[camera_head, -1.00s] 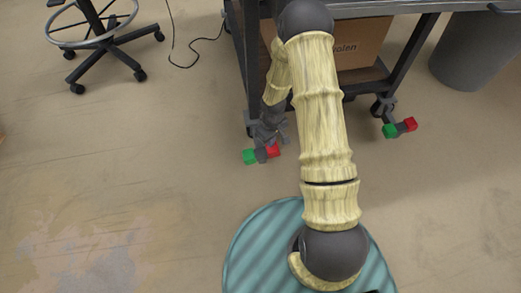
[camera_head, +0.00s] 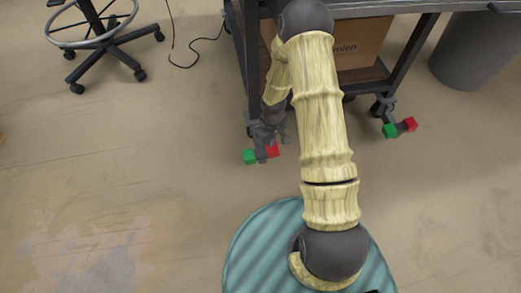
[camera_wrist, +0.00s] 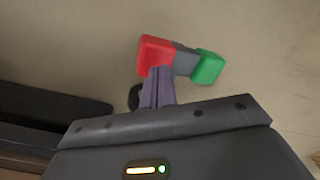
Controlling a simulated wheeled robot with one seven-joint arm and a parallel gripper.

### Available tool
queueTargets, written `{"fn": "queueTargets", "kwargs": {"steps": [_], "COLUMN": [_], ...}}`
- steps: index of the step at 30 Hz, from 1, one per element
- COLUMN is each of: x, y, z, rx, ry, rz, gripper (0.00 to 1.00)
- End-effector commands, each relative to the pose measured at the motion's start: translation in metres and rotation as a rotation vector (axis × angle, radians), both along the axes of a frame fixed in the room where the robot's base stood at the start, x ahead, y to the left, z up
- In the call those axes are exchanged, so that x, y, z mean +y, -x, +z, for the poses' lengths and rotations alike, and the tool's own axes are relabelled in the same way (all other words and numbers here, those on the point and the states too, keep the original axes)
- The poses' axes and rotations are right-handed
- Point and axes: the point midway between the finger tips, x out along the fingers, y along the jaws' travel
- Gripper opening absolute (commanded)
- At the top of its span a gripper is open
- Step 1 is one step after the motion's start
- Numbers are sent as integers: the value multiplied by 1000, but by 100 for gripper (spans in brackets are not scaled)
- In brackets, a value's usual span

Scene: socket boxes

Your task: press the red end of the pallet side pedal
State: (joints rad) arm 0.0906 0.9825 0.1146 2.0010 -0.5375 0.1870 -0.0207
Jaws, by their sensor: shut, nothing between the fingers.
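In the head view, a caster pedal with a green end (camera_head: 249,157) on the left and a red end (camera_head: 273,149) on the right sits low at the near left leg of the cart. My gripper (camera_head: 264,155) is over this pedal, pointing down, with its fingers against or just above the red side. In the wrist view, the red end (camera_wrist: 157,54), a grey middle and the green end (camera_wrist: 209,67) show beyond the shut fingertips (camera_wrist: 159,70). The fingertips overlap the lower edge of the red end; I cannot tell whether they touch it.
A second pedal with a green end (camera_head: 390,131) and a red end (camera_head: 410,124) is at the cart's right leg. A cardboard box (camera_head: 362,42) sits on the cart's lower shelf. A stool (camera_head: 100,35) stands at left, a grey bin (camera_head: 475,50) at right. The floor in front is clear.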

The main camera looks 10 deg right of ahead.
Motion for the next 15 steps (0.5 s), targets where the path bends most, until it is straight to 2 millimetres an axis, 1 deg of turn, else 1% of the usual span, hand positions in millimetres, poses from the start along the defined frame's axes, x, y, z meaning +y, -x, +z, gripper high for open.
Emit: {"fn": "queueTargets", "kwargs": {"steps": [15], "x": [0], "y": [0], "z": [-6], "rx": [0], "ry": [0], "rz": [0], "gripper": [0]}}
